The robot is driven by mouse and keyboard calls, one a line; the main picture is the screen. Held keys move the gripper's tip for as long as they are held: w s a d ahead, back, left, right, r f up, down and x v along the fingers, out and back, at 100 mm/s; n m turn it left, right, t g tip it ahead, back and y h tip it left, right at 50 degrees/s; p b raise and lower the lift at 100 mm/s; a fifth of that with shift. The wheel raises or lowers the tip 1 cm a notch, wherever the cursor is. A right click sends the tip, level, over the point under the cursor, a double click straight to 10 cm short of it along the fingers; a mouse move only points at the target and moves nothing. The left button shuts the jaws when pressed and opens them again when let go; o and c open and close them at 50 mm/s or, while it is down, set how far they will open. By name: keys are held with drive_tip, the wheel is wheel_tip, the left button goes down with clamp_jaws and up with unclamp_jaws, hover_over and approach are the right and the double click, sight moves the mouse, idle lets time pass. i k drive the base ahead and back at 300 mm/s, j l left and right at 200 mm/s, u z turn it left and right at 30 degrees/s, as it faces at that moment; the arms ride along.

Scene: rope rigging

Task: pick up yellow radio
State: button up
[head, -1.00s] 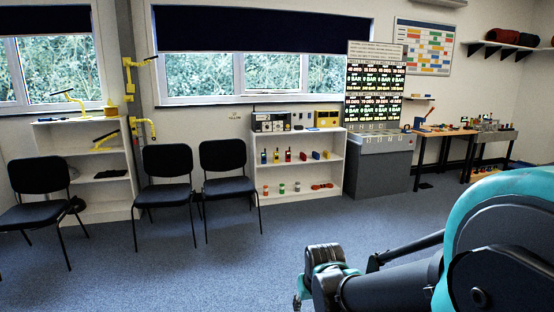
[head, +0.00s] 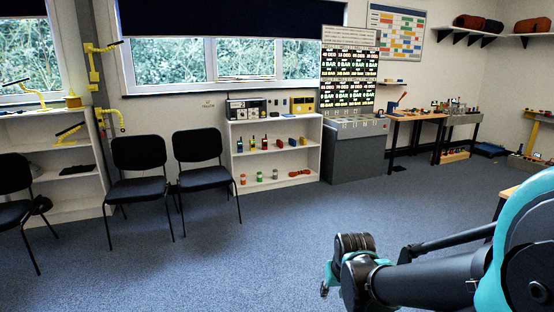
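A white shelf unit (head: 228,160) stands against the far wall under the window. Several small upright coloured items stand on its middle shelf, among them a yellow one (head: 252,144) at the left, beside a red one (head: 265,142); they look like handheld radios but are too small to be sure. A larger yellow box-shaped device (head: 302,105) sits on the unit's top at the right, next to a dark-fronted one (head: 248,108). My gripper (head: 326,282) is low at the lower right, far from the shelf; its fingers are mostly hidden behind the wrist.
Black chairs (head: 205,160) stand left of the shelf unit. A grey control console (head: 352,150) adjoins it on the right. Workbenches (head: 420,117) run along the back right. A yellow frame (head: 530,135) stands at the far right. The blue carpet (head: 230,260) between me and the shelf is clear.

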sight(252, 141)
drive_tip(key=i, duration=1.15)
drive_tip(key=i+l, duration=0.1)
drive_tip(key=i, duration=2.2)
drive_tip(key=i+l+u, duration=0.1)
drive_tip(key=i, duration=1.05)
drive_tip(key=i+l, duration=0.1)
drive_tip(key=i, duration=1.05)
drive_tip(key=i+j, duration=0.1)
drive_tip(key=i, duration=0.3)
